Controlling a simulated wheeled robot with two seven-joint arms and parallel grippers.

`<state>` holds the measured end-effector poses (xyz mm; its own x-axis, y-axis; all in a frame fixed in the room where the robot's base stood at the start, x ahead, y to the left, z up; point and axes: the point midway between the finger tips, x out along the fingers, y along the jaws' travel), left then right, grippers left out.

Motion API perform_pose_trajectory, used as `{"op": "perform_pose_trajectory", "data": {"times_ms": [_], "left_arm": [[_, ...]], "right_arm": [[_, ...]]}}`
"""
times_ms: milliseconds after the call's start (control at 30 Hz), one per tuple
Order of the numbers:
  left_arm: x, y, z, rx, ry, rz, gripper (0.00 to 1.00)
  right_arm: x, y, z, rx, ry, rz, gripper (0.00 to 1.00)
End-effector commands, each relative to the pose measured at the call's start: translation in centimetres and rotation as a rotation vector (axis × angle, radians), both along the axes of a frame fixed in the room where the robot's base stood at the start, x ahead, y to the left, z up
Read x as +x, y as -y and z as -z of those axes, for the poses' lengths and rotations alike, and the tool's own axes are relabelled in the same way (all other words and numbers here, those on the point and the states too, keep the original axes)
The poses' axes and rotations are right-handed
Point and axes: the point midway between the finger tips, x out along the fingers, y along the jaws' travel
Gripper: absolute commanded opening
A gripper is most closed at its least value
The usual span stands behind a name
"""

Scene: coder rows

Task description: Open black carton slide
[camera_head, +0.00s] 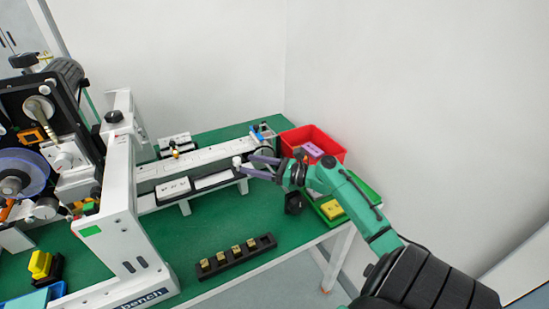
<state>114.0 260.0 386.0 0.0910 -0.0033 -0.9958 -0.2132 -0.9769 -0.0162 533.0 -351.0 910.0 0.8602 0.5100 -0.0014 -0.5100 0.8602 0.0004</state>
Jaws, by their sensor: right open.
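A long white conveyor (205,160) runs from the coder machine (118,190) toward the back right of the green table. I cannot tell for sure which black part is the carton slide. My right gripper (244,164) comes in from the right. Its two grey-purple fingers are apart and point left, at the right end of this rail. Whether they touch it is not clear. Nothing shows between them. My left gripper is not in view.
A red bin (330,146) with a purple item stands at the back right, beside a green tray (366,189) with a yellow item. A small black block (293,203) is below my right gripper. A black rack (262,246) with several gold pieces lies in front. Table between is clear.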

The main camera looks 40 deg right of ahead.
Motion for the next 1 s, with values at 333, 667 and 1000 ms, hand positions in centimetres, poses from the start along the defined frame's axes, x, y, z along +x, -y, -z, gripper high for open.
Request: {"op": "perform_pose_trajectory", "data": {"times_ms": [333,667,1000], "left_arm": [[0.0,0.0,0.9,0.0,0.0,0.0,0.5],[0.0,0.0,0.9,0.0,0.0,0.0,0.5],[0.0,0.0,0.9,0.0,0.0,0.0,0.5]], "right_arm": [[-6.7,3.9,0.1,0.002,-0.001,0.001,0.61],[-7.8,4.6,0.0,0.001,0.001,-0.001,0.61],[-7.8,4.6,0.0,0.001,0.001,-0.001,0.61]]}}
